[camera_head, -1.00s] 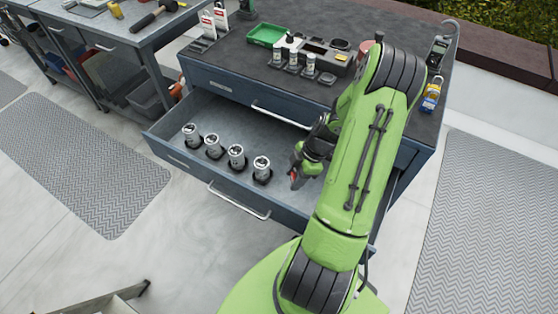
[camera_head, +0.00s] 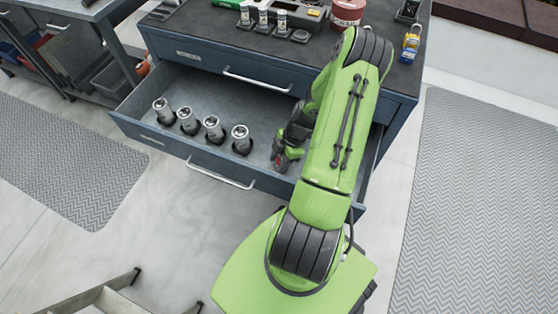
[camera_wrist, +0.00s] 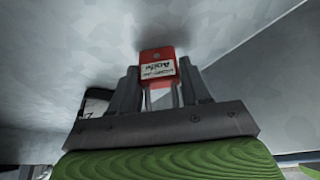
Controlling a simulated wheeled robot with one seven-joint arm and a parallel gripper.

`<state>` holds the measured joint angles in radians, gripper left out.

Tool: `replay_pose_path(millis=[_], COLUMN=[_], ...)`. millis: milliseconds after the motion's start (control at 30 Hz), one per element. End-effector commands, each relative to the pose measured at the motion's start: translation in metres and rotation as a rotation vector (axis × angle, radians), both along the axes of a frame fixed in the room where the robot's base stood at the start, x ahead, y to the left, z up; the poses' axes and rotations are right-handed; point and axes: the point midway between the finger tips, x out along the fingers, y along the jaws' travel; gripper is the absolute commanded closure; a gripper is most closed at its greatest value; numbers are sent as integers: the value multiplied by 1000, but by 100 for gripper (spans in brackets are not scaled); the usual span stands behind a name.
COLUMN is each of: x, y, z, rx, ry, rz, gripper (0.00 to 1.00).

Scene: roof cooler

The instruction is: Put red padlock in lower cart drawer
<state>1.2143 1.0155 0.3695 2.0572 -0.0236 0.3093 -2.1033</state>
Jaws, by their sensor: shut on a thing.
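The red padlock (camera_wrist: 158,60) has a white label and a metal shackle, and it sits between the fingers of my gripper (camera_wrist: 160,92) in the wrist view. My gripper is shut on it, at the shackle end. In the head view my gripper (camera_head: 281,158) is inside the open lower cart drawer (camera_head: 205,88), toward its right side. The padlock shows there only as a small red patch at the fingertips. Whether the padlock touches the drawer floor, I cannot tell. My arm hides the drawer's right end.
Several silver cylinders (camera_head: 240,138) stand in dark holders along the drawer's front left. The closed upper drawer (camera_head: 225,69) overhangs the back. On the cart top are a red tin (camera_head: 347,12) and a blue-and-yellow padlock (camera_head: 411,42). The drawer floor behind the cylinders is clear.

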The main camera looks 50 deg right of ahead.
Motion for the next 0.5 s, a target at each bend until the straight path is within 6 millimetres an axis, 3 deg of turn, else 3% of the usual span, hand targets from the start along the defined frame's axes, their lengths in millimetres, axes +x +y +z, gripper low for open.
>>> replay_pose_path(millis=[33,67,200,500], x=[0,0,0,0], y=[0,0,0,0], z=[-3,-2,-2,1], rx=[0,0,0,1], ry=[1,1,1,1], rz=[0,0,0,-1], gripper=[87,49,28,28])
